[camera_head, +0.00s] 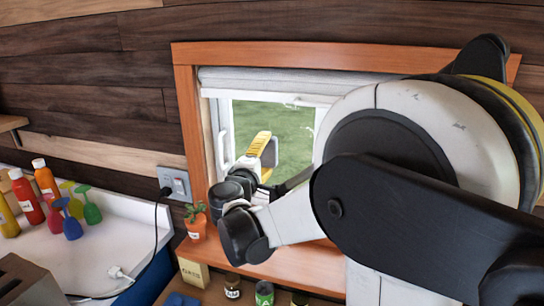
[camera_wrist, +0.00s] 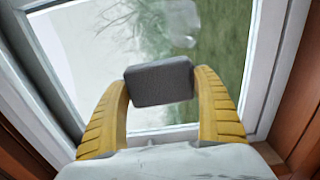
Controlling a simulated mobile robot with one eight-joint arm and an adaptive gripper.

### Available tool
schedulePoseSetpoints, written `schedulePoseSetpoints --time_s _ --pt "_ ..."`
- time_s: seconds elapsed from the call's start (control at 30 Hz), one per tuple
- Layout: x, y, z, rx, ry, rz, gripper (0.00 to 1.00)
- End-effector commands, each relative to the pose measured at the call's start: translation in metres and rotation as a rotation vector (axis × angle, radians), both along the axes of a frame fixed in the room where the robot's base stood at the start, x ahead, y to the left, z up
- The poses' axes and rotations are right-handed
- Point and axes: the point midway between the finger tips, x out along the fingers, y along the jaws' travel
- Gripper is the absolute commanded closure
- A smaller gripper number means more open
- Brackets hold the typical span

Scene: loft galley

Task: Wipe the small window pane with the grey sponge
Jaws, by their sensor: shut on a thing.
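The grey sponge (camera_wrist: 160,83) is between the yellow fingers of my gripper (camera_wrist: 161,84) in the wrist view. My gripper is shut on it. The small window pane (camera_wrist: 90,45) lies just beyond the sponge. A whitish film covers its left and upper part, and green grass shows clearly on the right. I cannot tell whether the sponge touches the glass. In the head view my gripper (camera_head: 262,150) is inside the window opening, in front of the pane (camera_head: 290,128). There the sponge shows only as a dark edge, and my arm hides the right part of the window.
An orange wooden frame (camera_head: 188,125) surrounds the window, with a rolled white blind (camera_head: 290,82) at its top. A potted plant (camera_head: 196,222) and jars (camera_head: 264,293) stand below.

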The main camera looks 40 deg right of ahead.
Motion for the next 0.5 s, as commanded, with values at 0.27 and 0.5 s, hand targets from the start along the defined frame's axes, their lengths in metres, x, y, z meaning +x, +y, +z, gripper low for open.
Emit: schedulePoseSetpoints --time_s 0.27,0.5 --pt "0.013 0.01 0.0 0.0 0.0 0.001 0.46" --pt "0.027 0.022 0.0 0.0 0.0 0.002 0.46"
